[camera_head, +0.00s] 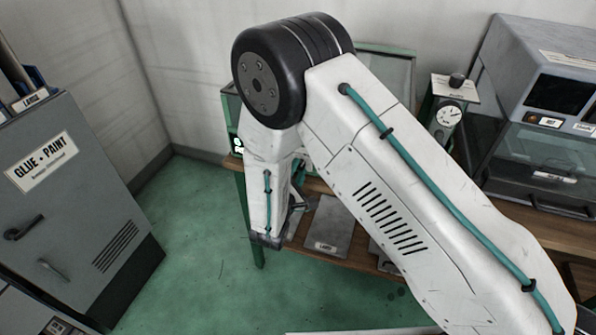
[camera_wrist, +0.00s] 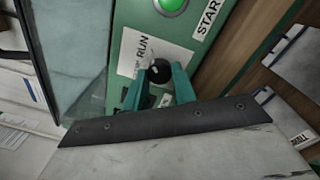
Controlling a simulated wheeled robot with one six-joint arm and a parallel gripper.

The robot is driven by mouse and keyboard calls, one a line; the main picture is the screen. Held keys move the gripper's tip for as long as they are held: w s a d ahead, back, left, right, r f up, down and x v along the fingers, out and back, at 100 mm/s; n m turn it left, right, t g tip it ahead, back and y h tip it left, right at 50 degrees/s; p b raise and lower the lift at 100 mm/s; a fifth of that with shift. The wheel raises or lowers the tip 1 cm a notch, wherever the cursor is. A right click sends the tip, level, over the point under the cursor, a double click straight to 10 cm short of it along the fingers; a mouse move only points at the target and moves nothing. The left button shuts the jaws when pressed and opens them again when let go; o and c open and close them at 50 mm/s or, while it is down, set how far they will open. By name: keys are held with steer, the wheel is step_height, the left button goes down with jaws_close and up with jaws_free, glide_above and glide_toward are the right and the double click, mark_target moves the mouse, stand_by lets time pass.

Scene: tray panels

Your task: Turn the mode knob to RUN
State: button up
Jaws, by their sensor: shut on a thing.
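The mode knob (camera_wrist: 159,69) is a round black knob on a green panel (camera_wrist: 190,52) in the wrist view. A white card (camera_wrist: 140,52) marked RUN lies behind and beside it; its other lettering is too small to read. My gripper (camera_wrist: 160,84) has its teal fingers on both sides of the knob and is shut on it. Which position the knob points to cannot be told.
A lit green button (camera_wrist: 171,4) with a START label (camera_wrist: 207,18) sits above the knob. A glass-like pane (camera_wrist: 75,50) stands at the left. In the head view, a grey cabinet (camera_head: 75,200) stands left, and a gauge box (camera_head: 452,100) and a machine (camera_head: 545,90) stand right.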

steer(key=shift+s+f+m, duration=0.1)
steer(key=shift+m, duration=0.5)
steer(key=o, duration=1)
steer(key=v, duration=0.7)
steer(key=shift+s, duration=0.35)
steer(key=shift+a, duration=0.15)
